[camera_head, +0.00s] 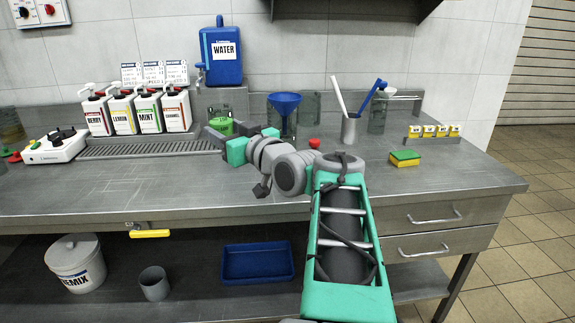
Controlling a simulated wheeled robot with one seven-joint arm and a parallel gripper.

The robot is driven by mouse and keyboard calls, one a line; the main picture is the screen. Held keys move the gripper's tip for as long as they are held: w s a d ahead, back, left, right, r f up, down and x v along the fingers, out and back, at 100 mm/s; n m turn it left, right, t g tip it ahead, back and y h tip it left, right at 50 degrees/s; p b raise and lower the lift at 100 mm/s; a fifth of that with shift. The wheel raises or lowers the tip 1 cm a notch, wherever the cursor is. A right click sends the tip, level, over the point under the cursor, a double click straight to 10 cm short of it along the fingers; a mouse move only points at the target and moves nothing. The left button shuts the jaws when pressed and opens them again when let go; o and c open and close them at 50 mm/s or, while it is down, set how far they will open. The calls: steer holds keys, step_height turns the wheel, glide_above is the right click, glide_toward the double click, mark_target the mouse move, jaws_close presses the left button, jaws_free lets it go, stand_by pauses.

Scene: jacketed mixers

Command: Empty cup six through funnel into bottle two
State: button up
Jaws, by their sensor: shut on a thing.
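A clear cup (220,127) with green contents is at the back middle of the counter, and my gripper (214,133) is shut on it. The cup's lower part is hidden behind the gripper, and no number is readable on it. The cup is apart from the funnel. The bottle's number cannot be read, and its base is partly hidden by my arm.
A blue water container (221,55) stands on a raised stand behind the cup. Several pump dispensers (122,114) are to the left, behind a drain grate (150,148). The left front counter is clear.

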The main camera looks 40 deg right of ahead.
steer(key=s+d+r+m+h, duration=0.2)
steer(key=d+r+h, duration=0.1)
steer(key=d+r, duration=0.4)
steer(key=shift+d+r+m+g+h, duration=0.3)
steer(key=shift+d+r+h, duration=0.1)
steer(key=shift+d, duration=0.4)
steer(key=shift+f, duration=0.1)
steer(key=f+m+p, duration=0.1)
steer(key=p, duration=0.1)
steer(key=d+m+p, duration=0.1)
steer(key=p, duration=0.2)
steer(key=shift+w+f+m+g, duration=0.1)
steer(key=shift+f+m+g, duration=0.2)
steer(key=shift+f+g, duration=0.1)
steer(key=shift+d+f+m+y+p, duration=0.2)
steer(key=shift+m+y+p, duration=0.15)
steer(key=shift+p, duration=0.3)
steer(key=shift+d+f+m+g+p, duration=0.1)
steer(key=shift+f+m+g+p, duration=0.2)
steer(key=shift+p, duration=0.45)
steer(key=shift+w+d+f+y+p, duration=0.1)
steer(key=shift+y+p, duration=0.15)
steer(key=shift+p, duration=0.25)
steer(key=shift+d+m+g+p, duration=0.35)
steer(key=shift+m+p, duration=0.4)
steer(key=shift+p, duration=1.4)
